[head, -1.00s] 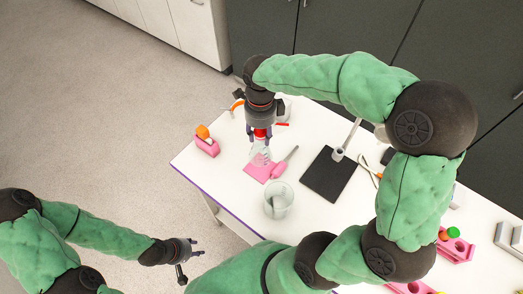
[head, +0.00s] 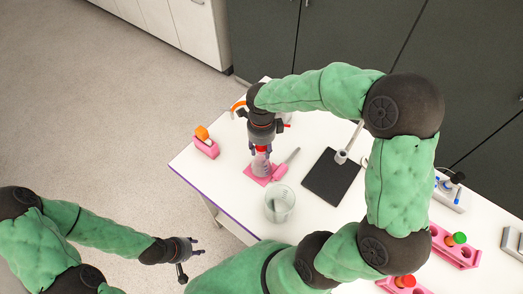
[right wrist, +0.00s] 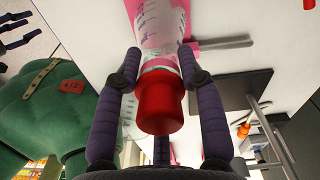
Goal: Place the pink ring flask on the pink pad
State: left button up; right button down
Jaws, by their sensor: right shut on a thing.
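The flask (head: 261,164) is clear, with a red stopper (right wrist: 160,105) and dark markings on its glass. My right gripper (head: 261,149) is shut on the flask's neck just below the stopper. It points down and holds the flask upright over the pink pad (head: 249,173). I cannot tell whether the flask's base touches the pad. The right wrist view shows the flask's glass (right wrist: 160,30) between both fingers; a pink ring cannot be told from the pink behind. My left gripper (head: 193,246) is open and empty, left of the table's edge.
A clear beaker (head: 280,205) stands close to the pad. A pink-handled tool (head: 280,171) lies beside the pad's right side. A black stand base (head: 330,178) is further right. A pink block (head: 206,149) with an orange piece is at left; a pink rack (head: 463,255) is at right.

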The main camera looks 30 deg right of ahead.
jog(key=shift+f, duration=0.85)
jog(key=c, duration=0.8)
grip_release()
jog(key=shift+o, duration=0.2)
jog(key=shift+r, duration=0.2)
notch_tip(320, 180, up, 12)
jog(key=shift+f+p, duration=0.1)
jog(key=shift+p, duration=0.65)
